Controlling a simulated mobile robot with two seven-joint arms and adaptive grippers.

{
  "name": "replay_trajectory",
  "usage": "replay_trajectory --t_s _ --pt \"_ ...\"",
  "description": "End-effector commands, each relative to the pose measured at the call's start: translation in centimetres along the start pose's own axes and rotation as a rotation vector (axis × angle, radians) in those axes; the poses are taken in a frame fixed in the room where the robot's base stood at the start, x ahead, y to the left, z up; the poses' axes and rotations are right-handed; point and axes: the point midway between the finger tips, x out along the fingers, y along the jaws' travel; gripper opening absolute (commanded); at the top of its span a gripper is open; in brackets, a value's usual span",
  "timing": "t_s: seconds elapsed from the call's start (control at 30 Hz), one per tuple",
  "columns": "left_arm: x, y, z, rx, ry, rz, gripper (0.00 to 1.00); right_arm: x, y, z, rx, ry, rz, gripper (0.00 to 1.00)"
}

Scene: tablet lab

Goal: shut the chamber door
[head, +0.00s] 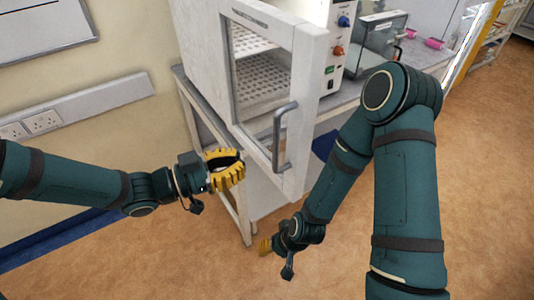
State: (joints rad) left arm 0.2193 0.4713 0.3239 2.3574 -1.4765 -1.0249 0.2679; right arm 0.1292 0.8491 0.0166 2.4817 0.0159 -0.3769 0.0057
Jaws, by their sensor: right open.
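The chamber (199,45) is a white cabinet on a bench. Its door (309,75) has a white frame, a clear pane and a grey bar handle (283,130) near its free side. The door stands ajar, its handle side swung out past the cabinet front. My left gripper (236,168), with yellow ribbed fingers, is left of the door's lower part and apart from the handle. A gap shows between its fingers, and it looks empty. My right gripper (265,247) is open, low, below the door's bottom corner; its fingers are mostly hidden by its own wrist.
Perforated shelves (262,75) show through the pane. A control panel (338,45) with blue and orange knobs is right of the door. A glass-sided instrument (378,45) and pink items (434,43) stand further right on the bench. The floor (480,180) at right is clear.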

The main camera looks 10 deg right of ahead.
Motion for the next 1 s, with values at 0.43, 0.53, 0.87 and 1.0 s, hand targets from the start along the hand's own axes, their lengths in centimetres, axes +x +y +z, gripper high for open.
replay_trajectory --t_s 0.43,0.53,0.87,1.0 --pt "6.6 0.1 0.1 -0.002 -0.001 0.002 0.00 0.4 0.1 0.0 0.000 0.000 0.001 0.47" --pt "7.0 0.0 0.1 -0.002 -0.001 0.000 0.00 0.4 0.1 0.0 0.000 0.000 0.001 0.47" --pt "7.0 0.0 0.0 -0.001 -0.001 -0.001 0.00 0.4 0.1 0.1 0.000 0.000 0.001 0.47" --pt "7.1 -0.1 0.1 -0.001 -0.001 -0.002 0.00 0.4 0.1 0.1 0.000 0.000 0.001 0.47"
